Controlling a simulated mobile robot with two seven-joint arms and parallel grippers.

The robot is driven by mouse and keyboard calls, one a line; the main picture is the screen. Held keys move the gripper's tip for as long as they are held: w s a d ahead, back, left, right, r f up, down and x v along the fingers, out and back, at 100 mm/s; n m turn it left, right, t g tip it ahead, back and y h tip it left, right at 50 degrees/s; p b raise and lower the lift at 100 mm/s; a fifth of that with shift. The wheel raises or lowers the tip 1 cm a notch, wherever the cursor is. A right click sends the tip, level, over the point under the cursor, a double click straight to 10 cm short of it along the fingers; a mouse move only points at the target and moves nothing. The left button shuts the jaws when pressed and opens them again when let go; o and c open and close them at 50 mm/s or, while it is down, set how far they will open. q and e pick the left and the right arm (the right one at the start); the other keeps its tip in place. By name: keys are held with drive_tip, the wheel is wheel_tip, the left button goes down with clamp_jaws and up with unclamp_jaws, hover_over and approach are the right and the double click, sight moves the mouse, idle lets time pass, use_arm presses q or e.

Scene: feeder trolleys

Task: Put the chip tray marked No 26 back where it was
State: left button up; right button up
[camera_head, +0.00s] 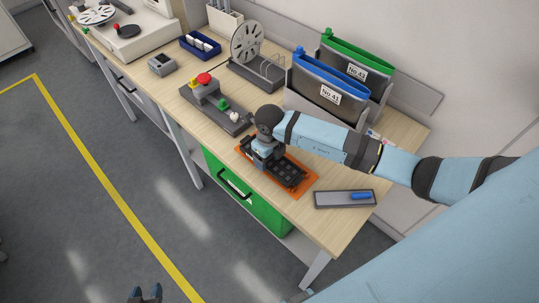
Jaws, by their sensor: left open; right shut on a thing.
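A black chip tray (286,173) with square pockets lies on or just above an orange mat (309,189) near the front edge of the bench. I cannot tell whether it touches the mat, and no number shows on it. My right gripper (262,159) reaches down at the tray's left end and is shut on it. The wrist hides part of that end. My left gripper (145,293) is open and empty, low at the bottom edge of the view, away from the bench over the floor.
A grey tray with a blue object (344,198) lies right of the mat. Behind stand a blue-rimmed bin (325,90) marked No 41 and a green-rimmed bin (360,65) marked No 43. A button box (213,103) stands left. A green drawer (245,193) is below.

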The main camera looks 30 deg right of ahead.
drive_tip(key=shift+f+b, duration=0.45)
drive_tip(key=shift+f, duration=0.15)
drive_tip(key=o, duration=1)
drive_tip(key=shift+r, duration=0.25)
wheel_tip(320, 180, up, 13)
drive_tip(key=shift+f+b, duration=0.1)
drive_tip(key=shift+b, duration=0.5)
